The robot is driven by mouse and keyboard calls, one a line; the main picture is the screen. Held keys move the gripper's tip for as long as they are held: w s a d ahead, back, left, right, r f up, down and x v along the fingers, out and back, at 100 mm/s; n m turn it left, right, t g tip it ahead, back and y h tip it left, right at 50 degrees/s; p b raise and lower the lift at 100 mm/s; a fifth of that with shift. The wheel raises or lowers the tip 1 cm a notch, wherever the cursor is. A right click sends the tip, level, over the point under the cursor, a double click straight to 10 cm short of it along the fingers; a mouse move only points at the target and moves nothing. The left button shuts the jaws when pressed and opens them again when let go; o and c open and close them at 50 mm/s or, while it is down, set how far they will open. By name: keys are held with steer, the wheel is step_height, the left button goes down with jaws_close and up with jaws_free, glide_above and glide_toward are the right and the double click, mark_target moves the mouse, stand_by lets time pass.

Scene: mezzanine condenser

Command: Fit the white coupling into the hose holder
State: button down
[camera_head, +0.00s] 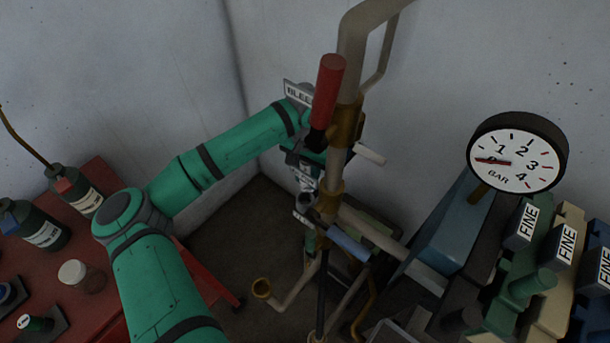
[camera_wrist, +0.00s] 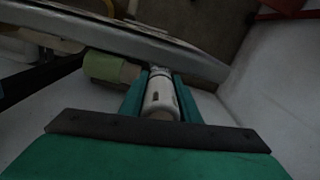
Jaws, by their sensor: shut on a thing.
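My gripper (camera_wrist: 160,78) is shut on the white coupling (camera_wrist: 158,98), which sits between its two green fingers in the wrist view. The coupling has dark slots in its side and a ribbed far end. In the head view my gripper (camera_head: 306,180) is low behind the upright pipe and partly hidden, so the coupling is hard to make out there. I cannot tell for sure which part is the hose holder. In the wrist view a green sleeve with a beige end (camera_wrist: 104,67) lies just left of the fingers, close to the coupling.
An upright pipe with brass fittings and a red handle (camera_head: 328,90) stands in front of my wrist. A pressure gauge (camera_head: 517,152) and blocks labelled FINE (camera_head: 527,222) are at right. A red bench (camera_head: 92,295) with bottles is at left. Walls close in behind.

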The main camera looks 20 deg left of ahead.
mark_target(305, 189)
steer(key=shift+a+f, duration=0.15)
steer(key=shift+f, duration=0.65)
steer(key=shift+a+f, duration=0.1)
steer(key=shift+f, duration=0.65)
steer(key=shift+w+f, duration=0.1)
steer(key=shift+f, duration=1.05)
steer(key=shift+d, duration=0.1)
steer(key=shift+f, duration=0.4)
steer(key=shift+f, duration=1.1)
steer(key=c, duration=1.3)
jaws_free()
steer(key=shift+o, duration=0.2)
